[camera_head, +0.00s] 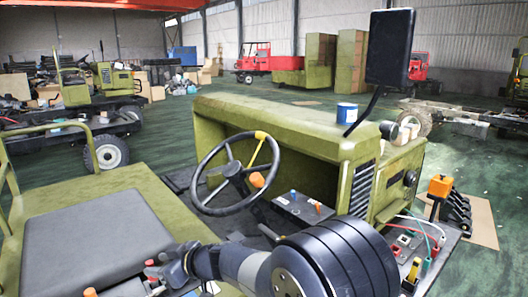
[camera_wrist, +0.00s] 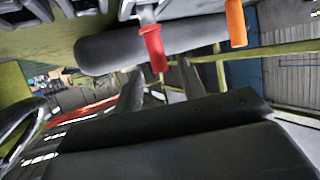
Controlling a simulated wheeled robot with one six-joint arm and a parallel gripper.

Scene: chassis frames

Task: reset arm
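My arm crosses the bottom of the head view, with a dark round joint at the lower right and a grey link reaching left. My gripper's end lies low beside the dark seat (camera_head: 85,240), where its fingers are hard to make out. I cannot tell whether the fingers touch anything.
The green vehicle has a steering wheel (camera_head: 237,174), a dashboard (camera_head: 270,118) and a mirror (camera_head: 390,47) on a stalk. A blue can (camera_head: 347,112) stands on the dashboard. Coloured cables (camera_head: 435,235) lie at the right. Open green floor lies behind, with red trucks (camera_head: 254,62) farther back.

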